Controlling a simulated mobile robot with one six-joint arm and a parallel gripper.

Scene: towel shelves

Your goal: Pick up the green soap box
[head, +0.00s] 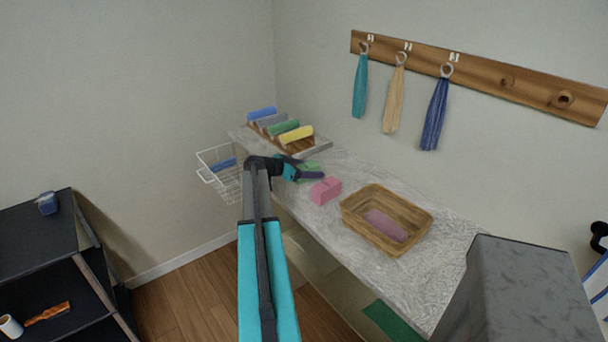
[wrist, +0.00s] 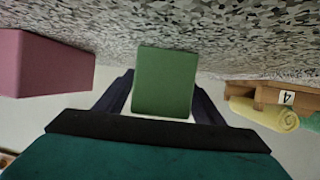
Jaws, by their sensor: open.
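The green soap box (head: 311,165) lies on the speckled grey counter (head: 375,178), partly hidden behind my gripper in the head view. In the wrist view the green soap box (wrist: 165,82) fills the middle, between the two dark fingers. My gripper (head: 308,173) reaches over the counter at the box. In the wrist view my gripper (wrist: 163,88) is open, with a finger on each side of the box and a narrow gap visible beside it. I cannot tell whether either finger touches it.
A pink box (head: 325,190) stands close by, also in the wrist view (wrist: 45,65). A wicker basket (head: 352,222) with a pink item lies further right. Rolled towels (head: 296,134) sit on a wooden rack behind. A white wire basket (head: 213,158) hangs at the counter's left end.

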